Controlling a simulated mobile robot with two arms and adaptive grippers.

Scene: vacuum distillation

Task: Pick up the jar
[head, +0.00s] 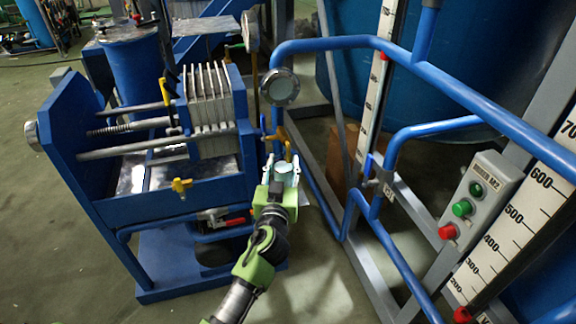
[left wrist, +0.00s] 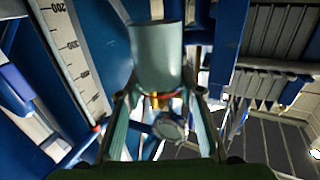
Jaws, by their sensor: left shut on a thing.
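The jar (head: 285,170) is a small pale blue-green cylinder between the fingers of my left gripper (head: 283,180) in the head view. In the left wrist view the jar (left wrist: 156,55) shows large at top centre, with the left gripper's fingers (left wrist: 158,115) on both sides of it. The left gripper is shut on the jar. The jar is held in the air in front of the blue pipes. Its contents cannot be made out. My right gripper is in neither view.
A blue filter press (head: 212,95) with white plates stands to the left. Blue pipes (head: 325,43) with a round gauge (head: 281,87) run close by on the right. A control box (head: 480,195) with green and red buttons is further right. Open green floor (head: 325,275) lies below.

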